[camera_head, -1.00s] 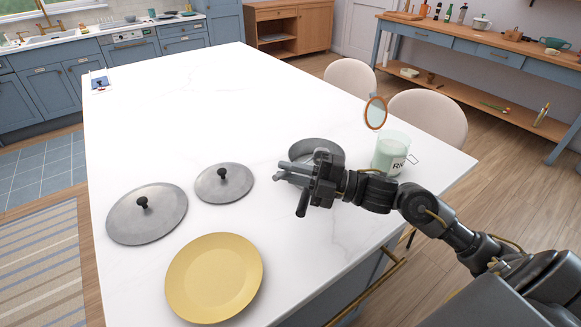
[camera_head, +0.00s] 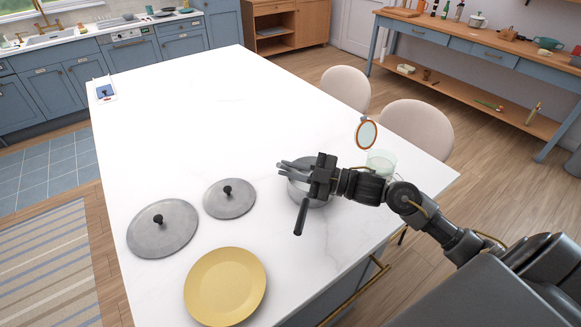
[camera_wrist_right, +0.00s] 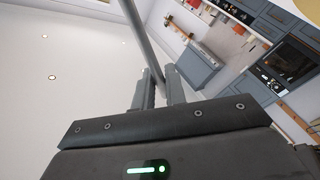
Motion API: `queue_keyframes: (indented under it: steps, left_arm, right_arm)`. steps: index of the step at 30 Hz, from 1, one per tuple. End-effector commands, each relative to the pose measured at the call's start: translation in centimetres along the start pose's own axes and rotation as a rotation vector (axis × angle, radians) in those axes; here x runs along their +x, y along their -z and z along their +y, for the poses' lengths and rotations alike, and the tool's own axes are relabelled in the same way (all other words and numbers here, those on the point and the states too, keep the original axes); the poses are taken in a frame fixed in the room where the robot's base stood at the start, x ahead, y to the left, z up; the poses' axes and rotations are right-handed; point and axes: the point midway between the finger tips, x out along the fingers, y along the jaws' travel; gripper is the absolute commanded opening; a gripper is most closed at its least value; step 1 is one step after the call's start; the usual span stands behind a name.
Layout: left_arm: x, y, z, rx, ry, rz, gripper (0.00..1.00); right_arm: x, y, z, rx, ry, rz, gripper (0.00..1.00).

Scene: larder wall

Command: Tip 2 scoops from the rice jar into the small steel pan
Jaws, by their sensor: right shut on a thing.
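The small steel pan (camera_head: 298,192) stands on the white counter, partly covered by my right gripper. My right gripper (camera_head: 287,167) appears above the pan, with its fingers pointing left. It is shut on a dark rod-like handle (camera_head: 300,218), probably the scoop's, which slants down in front of the pan in the head view. In the right wrist view a grey rod (camera_wrist_right: 143,38) passes at the fingers (camera_wrist_right: 161,84). The scoop's bowl and any rice in it are hidden. The glass rice jar (camera_head: 381,160) stands behind my right forearm, its round lid (camera_head: 366,134) raised. My left gripper is not in view.
Two grey lids (camera_head: 163,230) (camera_head: 229,199) and a yellow plate (camera_head: 225,287) lie left of the pan. Two pale chairs (camera_head: 416,127) (camera_head: 345,88) stand along the far right edge. The counter's back half is mostly clear.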

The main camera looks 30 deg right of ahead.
Motion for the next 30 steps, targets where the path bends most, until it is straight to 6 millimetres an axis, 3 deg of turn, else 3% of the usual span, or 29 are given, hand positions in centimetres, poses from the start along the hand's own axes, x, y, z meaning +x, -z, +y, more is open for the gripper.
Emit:
queue_keyframes:
  steps: [1,4,21,25,30]
  left_arm:
    - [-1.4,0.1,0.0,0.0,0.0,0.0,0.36]
    - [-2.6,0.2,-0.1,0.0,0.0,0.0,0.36]
    - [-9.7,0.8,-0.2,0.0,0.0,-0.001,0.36]
    - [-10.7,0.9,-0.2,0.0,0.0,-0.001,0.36]
    - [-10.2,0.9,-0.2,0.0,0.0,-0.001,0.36]
  right_arm:
    - [0.1,0.6,0.9,0.033,0.0,-0.005,0.0]
    - [0.3,0.6,1.7,0.108,0.002,-0.017,0.0]
    - [1.0,-2.4,5.5,0.614,0.014,-0.098,0.0]
    - [1.0,-1.3,6.1,0.604,0.016,-0.096,0.0]
    - [1.1,-0.9,6.5,0.6,0.016,-0.096,0.0]
